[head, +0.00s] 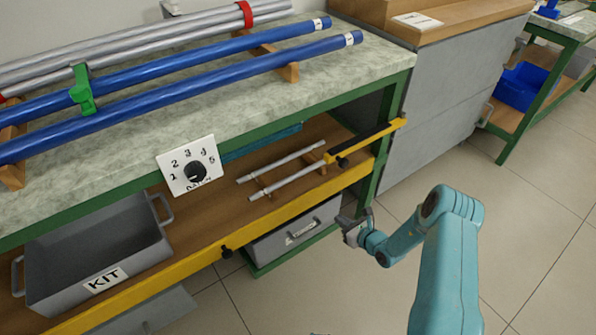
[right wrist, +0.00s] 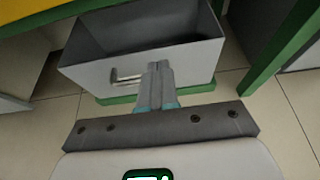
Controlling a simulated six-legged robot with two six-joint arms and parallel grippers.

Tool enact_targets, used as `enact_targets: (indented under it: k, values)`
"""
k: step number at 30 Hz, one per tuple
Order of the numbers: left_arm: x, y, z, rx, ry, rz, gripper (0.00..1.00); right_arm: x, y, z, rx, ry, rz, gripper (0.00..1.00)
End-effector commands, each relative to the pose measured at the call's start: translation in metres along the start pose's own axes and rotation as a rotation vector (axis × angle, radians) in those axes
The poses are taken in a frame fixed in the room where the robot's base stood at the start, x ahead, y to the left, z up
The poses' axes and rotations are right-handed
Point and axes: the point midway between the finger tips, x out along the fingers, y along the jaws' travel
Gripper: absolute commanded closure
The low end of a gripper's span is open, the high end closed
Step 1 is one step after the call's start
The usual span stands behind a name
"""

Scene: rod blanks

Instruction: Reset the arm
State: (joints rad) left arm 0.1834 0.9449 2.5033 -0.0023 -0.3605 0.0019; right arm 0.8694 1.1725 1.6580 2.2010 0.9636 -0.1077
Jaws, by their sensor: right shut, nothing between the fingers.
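My right arm, teal, comes in from the lower right of the head view. Its gripper (head: 354,231) is beside the lower right end of the workbench, in front of the grey drawer (head: 300,236). In the right wrist view the two fingers (right wrist: 158,72) are together with nothing between them. The open drawer (right wrist: 200,58) and its metal handle lie just beyond the fingertips; I cannot tell whether they touch. My left gripper is not in view.
Blue rods (head: 200,91) and silver tubes lie on the bench top (head: 365,75). Two thin rods (head: 290,180) rest on the lower shelf near a grey KIT bin (head: 150,243). A yellow bar (head: 215,255) edges the shelf. A grey cabinet (head: 450,90) stands right. Floor (head: 520,230) around my arm is clear.

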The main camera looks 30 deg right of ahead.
Motion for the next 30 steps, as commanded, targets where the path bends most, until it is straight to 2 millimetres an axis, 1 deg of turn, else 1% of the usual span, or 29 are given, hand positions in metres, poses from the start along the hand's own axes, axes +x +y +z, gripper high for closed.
enact_targets:
  k: [3, 5, 7, 8, 11, 12, 13, 14, 15, 17, 18, 20, 21, 24, 27, 30]
  values:
    - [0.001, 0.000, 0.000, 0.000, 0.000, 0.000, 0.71, 0.000, 0.001, -0.001, 0.000, 0.001, 0.001, 1.00]
    - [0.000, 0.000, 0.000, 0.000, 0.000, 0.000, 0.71, 0.000, 0.007, -0.001, -0.006, 0.007, 0.019, 1.00]
    - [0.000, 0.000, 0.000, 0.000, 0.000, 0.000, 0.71, 0.001, 0.027, -0.003, -0.029, 0.034, 0.083, 1.00]
    - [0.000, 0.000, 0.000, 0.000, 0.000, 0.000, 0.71, 0.001, 0.041, -0.005, -0.047, 0.052, 0.128, 1.00]
    - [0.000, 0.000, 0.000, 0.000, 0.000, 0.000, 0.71, -0.008, 0.108, -0.014, -0.152, 0.143, 0.350, 1.00]
    - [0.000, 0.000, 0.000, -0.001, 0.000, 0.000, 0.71, -0.017, 0.140, -0.021, -0.216, 0.188, 0.462, 1.00]
    - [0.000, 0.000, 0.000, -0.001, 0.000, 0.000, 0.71, -0.026, 0.163, -0.027, -0.272, 0.224, 0.550, 1.00]
    - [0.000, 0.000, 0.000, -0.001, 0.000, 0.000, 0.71, -0.038, 0.185, -0.033, -0.338, 0.259, 0.640, 1.00]
    - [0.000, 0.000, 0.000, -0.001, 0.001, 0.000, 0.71, -0.056, 0.213, -0.042, -0.437, 0.303, 0.762, 1.00]
    - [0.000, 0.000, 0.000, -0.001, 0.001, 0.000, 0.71, -0.089, 0.246, -0.056, -0.618, 0.362, 0.946, 1.00]
    - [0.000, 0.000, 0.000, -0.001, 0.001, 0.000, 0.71, -0.111, 0.262, -0.065, -0.751, 0.388, 1.057, 1.00]
    - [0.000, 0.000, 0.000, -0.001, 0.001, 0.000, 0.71, -0.140, 0.276, -0.076, -0.964, 0.409, 1.202, 1.00]
    - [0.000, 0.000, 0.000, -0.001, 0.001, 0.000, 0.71, -0.155, 0.281, -0.081, -1.109, 0.406, 1.283, 1.00]
    - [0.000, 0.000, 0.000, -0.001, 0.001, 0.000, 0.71, -0.179, 0.285, -0.086, -1.447, 0.351, 1.418, 1.00]
    - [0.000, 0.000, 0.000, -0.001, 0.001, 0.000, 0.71, -0.190, 0.289, -0.083, -1.732, 0.247, 1.483, 1.00]
    - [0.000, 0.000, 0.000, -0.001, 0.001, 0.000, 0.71, -0.193, 0.298, -0.074, -1.971, 0.109, 1.501, 1.00]
